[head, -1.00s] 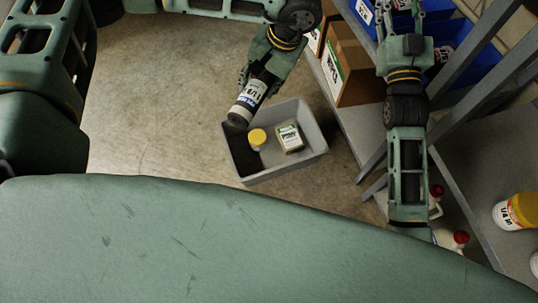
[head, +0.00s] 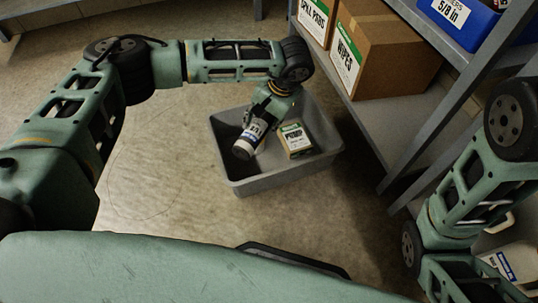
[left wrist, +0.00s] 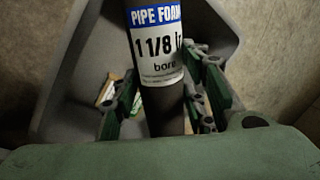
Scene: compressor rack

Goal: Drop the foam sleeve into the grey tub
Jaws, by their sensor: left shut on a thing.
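The foam sleeve (head: 254,131) is a dark grey tube with a white and blue label. In the left wrist view the sleeve (left wrist: 158,60) reads "PIPE FOAM 1 1/8 in bore". My left gripper (head: 263,107) is shut on it, its fingers on either side of the tube. The grey tub (head: 285,178) stands on the floor, and the sleeve hangs tilted over its left part. I cannot tell how far its dark lower end is from the tub bottom. The tub wall (left wrist: 215,25) also shows behind the sleeve. My right gripper is out of view.
A small box with a green and white label (head: 295,138) sits in the tub, right of the sleeve. Cardboard boxes (head: 385,52) and a blue bin (head: 465,22) stand on the grey shelf at the right. Open floor (head: 150,165) lies left of the tub.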

